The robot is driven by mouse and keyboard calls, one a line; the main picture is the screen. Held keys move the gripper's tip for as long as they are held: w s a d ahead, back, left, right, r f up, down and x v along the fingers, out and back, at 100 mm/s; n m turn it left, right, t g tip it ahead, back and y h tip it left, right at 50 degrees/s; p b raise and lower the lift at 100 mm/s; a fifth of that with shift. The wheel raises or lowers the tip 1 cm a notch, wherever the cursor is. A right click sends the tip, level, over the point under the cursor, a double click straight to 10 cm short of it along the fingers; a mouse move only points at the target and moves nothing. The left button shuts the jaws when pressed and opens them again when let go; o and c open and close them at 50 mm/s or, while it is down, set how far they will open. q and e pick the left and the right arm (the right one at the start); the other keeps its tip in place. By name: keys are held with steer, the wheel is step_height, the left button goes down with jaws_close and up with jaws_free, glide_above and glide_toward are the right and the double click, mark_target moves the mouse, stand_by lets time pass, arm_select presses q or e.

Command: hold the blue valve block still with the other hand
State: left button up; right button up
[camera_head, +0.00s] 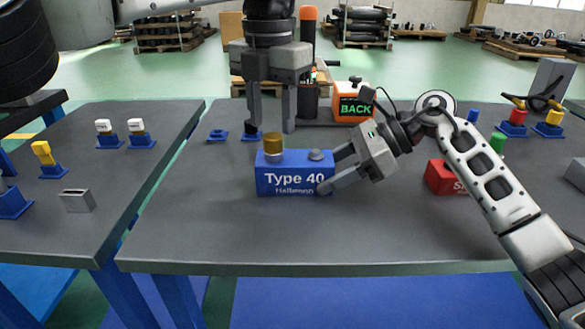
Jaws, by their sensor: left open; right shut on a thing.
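The blue valve block (292,181), lettered "Type 40", stands upright on the dark grey table (230,225). A brass-coloured cylinder (273,141) sits at the left of its top and a small grey knob (316,155) at the right. My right gripper (336,172) comes in from the right and is shut on the right end of the block. My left gripper (270,124) points down from above, its fingers apart on either side of the brass cylinder, as seen in the picture. I cannot tell whether it touches the cylinder; it seems to hang behind or above it.
An orange box with a "BACK" display (352,104) stands behind the block. A red block (443,178) lies right, partly behind my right arm. Small blue holders (217,135) stand at the back left. A second table (80,215) with several blue stands is at left. The table's front is clear.

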mark_target(273, 136)
arm_select(q)
steer(key=shift+f, duration=1.6)
steer(key=c, duration=0.9)
steer(key=shift+r, duration=0.1)
steer(key=n, duration=0.5)
steer(key=shift+r, duration=0.1)
